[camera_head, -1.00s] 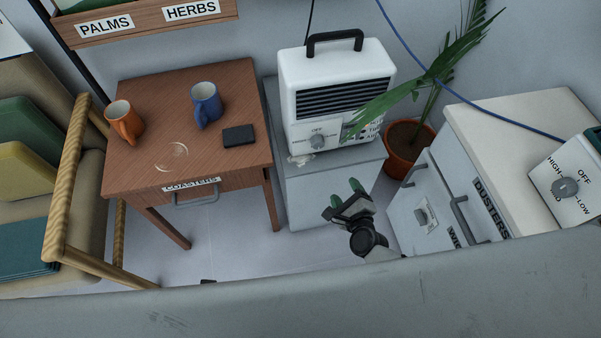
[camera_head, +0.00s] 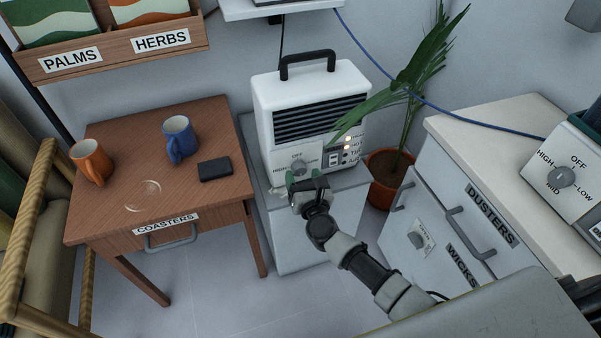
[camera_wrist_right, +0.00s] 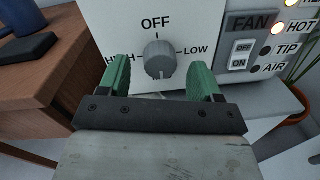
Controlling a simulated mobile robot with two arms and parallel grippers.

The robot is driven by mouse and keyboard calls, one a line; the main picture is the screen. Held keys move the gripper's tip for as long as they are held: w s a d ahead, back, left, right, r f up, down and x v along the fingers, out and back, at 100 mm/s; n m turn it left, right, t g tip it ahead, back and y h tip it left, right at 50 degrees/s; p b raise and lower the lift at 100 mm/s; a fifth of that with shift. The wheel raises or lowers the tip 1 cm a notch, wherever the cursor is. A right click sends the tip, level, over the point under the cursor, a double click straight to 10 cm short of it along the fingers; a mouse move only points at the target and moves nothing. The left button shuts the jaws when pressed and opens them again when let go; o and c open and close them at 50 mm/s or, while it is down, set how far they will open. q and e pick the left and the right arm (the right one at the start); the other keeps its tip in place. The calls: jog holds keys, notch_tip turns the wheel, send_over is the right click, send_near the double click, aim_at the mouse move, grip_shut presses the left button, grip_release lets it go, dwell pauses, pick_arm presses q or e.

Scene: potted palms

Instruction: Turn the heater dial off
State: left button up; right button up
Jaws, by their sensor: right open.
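The white heater (camera_head: 312,100) with a black handle stands on a grey cabinet. Its grey dial (camera_head: 299,168) is low on the front, and shows large in the wrist view (camera_wrist_right: 159,60) under the word OFF, with LOW to its right and HIGH partly hidden at left. I cannot tell for sure which mark the knob points at. My right gripper (camera_head: 304,180) is just in front of the dial. In the wrist view its green fingers (camera_wrist_right: 160,82) are spread, one on each side of the dial, and hold nothing. My left gripper is out of view.
The heater's FAN switch (camera_wrist_right: 243,55) and lit lamps are right of the dial. A potted palm (camera_head: 390,172) stands beside the heater, its leaves hanging near the front. A second dial (camera_head: 561,177) is at far right. A table (camera_head: 106,134) with mugs is left.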

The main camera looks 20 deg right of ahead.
jog(key=shift+w, duration=1.1)
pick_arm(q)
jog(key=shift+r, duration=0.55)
pick_arm(e)
jog(key=c, duration=0.9)
jog(key=shift+c, duration=0.2)
